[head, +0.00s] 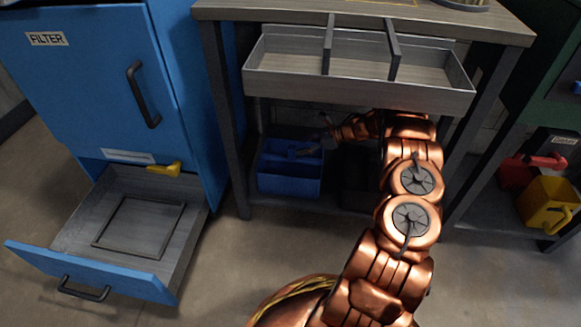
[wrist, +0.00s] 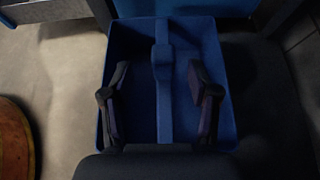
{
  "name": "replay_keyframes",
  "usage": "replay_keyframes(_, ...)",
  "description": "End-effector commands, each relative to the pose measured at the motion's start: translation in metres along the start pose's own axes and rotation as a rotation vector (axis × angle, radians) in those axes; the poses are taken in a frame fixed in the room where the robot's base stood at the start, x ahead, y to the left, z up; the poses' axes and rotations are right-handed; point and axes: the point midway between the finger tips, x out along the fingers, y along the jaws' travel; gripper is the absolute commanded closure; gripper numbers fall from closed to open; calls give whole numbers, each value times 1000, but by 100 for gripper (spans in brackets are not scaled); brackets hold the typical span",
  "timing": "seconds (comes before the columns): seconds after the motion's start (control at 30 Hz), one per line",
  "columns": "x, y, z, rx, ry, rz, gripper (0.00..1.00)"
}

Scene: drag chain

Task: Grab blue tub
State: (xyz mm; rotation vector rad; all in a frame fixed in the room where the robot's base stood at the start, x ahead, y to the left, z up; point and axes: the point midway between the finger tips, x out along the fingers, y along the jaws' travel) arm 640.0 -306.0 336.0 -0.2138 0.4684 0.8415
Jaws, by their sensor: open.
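The blue tub (head: 289,177) stands on the low shelf under the workbench, at its left end. In the wrist view the tub (wrist: 136,35) fills the middle, with a blue handle bar (wrist: 163,75) running along its centre. My gripper (head: 312,150) reaches in from the right, at the tub's upper right side. In the wrist view my gripper (wrist: 160,90) is open, one finger on each side of the handle bar. Both fingers appear apart from the bar. How deep the fingers are is hard to tell.
An empty grey divided drawer (head: 360,88) juts out above the shelf. A bench leg (head: 228,150) stands left of the tub. A blue cabinet (head: 90,80) has its lower drawer (head: 125,235) pulled out.

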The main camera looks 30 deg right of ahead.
Motion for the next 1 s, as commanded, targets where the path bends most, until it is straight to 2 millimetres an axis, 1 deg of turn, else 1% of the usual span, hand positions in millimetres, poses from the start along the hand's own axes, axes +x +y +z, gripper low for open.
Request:
replay_keyframes(0.17,14,-1,-1,-2,-1,2,40)
replay_keyframes(0.33,37,-5,-6,-1,1,2,40)
replay_keyframes(0.47,51,-5,-4,0,1,-1,40)
replay_keyframes(0.57,55,-6,-3,1,1,-3,40)
replay_keyframes(0.73,54,-6,-2,1,1,-4,40)
replay_keyframes(0.77,54,-6,-2,1,1,-4,42)
replay_keyframes(1.0,54,-6,-3,1,1,-4,67)
